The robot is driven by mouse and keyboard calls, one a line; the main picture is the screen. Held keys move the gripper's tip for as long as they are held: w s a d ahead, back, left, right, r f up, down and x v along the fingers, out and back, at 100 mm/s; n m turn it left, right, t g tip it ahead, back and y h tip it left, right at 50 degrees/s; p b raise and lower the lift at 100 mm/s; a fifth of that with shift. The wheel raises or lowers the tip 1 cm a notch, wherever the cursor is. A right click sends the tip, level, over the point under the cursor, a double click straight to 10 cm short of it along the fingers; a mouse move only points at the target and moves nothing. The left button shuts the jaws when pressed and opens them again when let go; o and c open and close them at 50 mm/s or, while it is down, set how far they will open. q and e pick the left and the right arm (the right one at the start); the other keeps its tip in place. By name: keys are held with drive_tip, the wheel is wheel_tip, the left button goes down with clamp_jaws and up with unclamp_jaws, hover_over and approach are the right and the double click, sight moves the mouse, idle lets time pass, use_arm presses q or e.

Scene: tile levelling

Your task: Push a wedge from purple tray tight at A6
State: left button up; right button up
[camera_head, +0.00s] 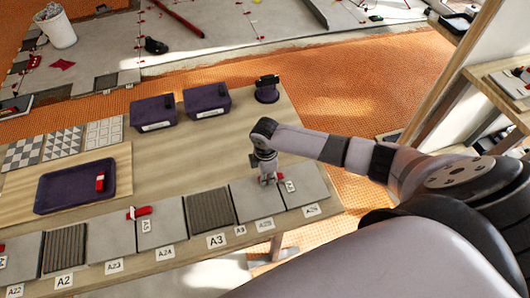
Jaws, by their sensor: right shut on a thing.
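The purple tray (48,203) lies on the table at left with one red wedge (100,182) in its right part. My right gripper (268,181) points down over the grey tiles at the right end of the row, shut on what seems to be a red wedge, mostly hidden by the fingers. It is close to the joint between the two rightmost tiles, where a red piece and a small white label (290,186) show. I cannot read for sure which label is A6, or tell whether the held piece touches the joint. My left gripper is out of view.
Another red wedge (139,212) sits at a tile joint left of the ribbed tile (210,211). Two dark purple bins (207,100) and a dark device (267,90) stand at the table's back. Patterned sample tiles (63,143) lie at left. The middle of the table is clear.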

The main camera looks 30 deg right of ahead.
drive_tip(key=o, duration=0.9)
drive_tip(key=shift+c, duration=0.2)
drive_tip(key=shift+r, duration=0.15)
wheel_tip(320, 180, up, 12)
drive_tip(key=shift+d, duration=0.1)
